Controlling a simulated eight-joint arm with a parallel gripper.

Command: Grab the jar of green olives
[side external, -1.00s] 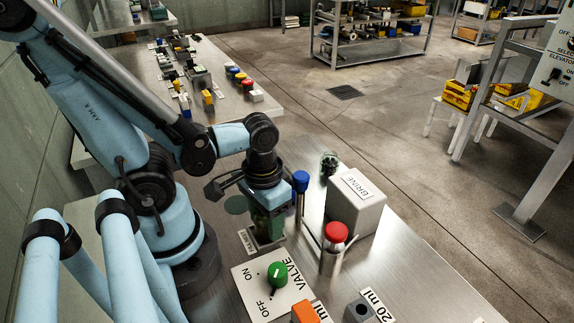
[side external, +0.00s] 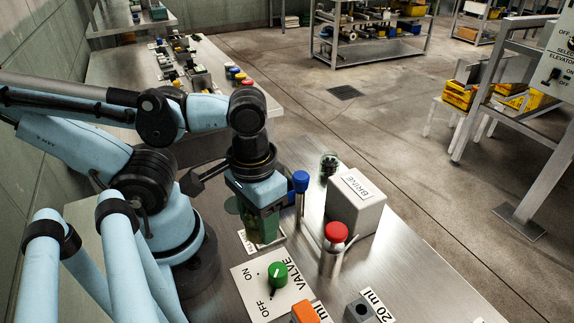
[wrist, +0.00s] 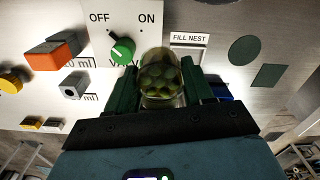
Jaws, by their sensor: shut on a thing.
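The jar of green olives (wrist: 160,78) is clear glass with round green olives inside. It stands out in the wrist view between the two dark green fingers of my gripper (wrist: 163,90), which is shut on it. In the side view my gripper (side external: 264,222) points down over the table, beside the FILL NEST label. The jar shows there only as a greenish shape, mostly hidden by the fingers. It seems upright; the side view does not clearly show the gap under it.
A grey BRINE box (side external: 357,204), a red-topped post (side external: 335,235) and a blue-topped post (side external: 300,182) stand to the right. A jar with dark contents (side external: 329,166) stands behind the box. The VALVE panel with its green knob (side external: 278,274) lies in front.

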